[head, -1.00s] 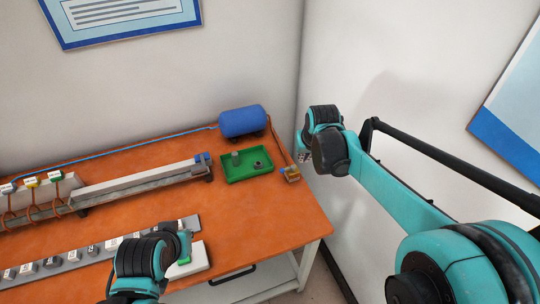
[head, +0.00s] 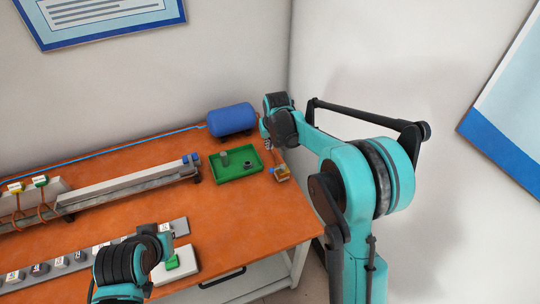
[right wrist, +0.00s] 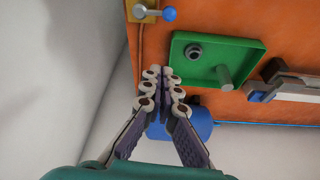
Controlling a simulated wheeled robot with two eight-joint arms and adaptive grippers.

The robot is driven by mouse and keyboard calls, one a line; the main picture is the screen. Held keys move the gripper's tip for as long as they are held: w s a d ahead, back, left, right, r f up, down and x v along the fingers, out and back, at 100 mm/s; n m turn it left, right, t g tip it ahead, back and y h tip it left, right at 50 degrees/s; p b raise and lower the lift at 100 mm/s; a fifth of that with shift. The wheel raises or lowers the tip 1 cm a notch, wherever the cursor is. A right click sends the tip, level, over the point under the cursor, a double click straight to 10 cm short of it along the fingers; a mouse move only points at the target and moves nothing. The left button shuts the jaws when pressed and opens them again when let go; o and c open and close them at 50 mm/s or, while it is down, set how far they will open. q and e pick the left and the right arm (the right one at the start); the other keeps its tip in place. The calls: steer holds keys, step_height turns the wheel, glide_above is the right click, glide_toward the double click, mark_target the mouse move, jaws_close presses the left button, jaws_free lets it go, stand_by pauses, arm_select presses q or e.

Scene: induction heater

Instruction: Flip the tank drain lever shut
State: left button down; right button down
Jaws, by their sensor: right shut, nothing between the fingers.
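The drain lever, a blue-knobbed handle (right wrist: 168,14) on a brass valve block (right wrist: 143,10), shows at the top of the right wrist view. In the head view the brass block (head: 282,174) sits at the table's right edge, beside the green tray. The blue tank (head: 231,119) lies behind the tray and is partly hidden by my fingers in the right wrist view (right wrist: 200,122). My right gripper (right wrist: 164,76) is shut and empty, apart from the lever; in the head view it is above and behind the valve. My left arm's end (head: 160,243) is low over the table; its fingers are unclear.
The green tray (head: 219,177) holds a grey peg and a ring. A long grey rail (head: 130,188) and a row of labelled blocks lie to the left. A white box with a green button (head: 173,263) stands at the front. The wall is close on the right.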

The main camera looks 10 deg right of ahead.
mark_target(277, 169)
steer(key=b+x, duration=0.3)
steer(key=x, duration=0.7)
steer(key=shift+s, duration=0.15)
steer(key=s, duration=0.3)
steer(key=shift+s+d+r+b, duration=0.1)
steer(key=shift+s+r+b, duration=0.05)
steer(key=shift+s+b, duration=0.2)
steer(key=shift+s, duration=0.1)
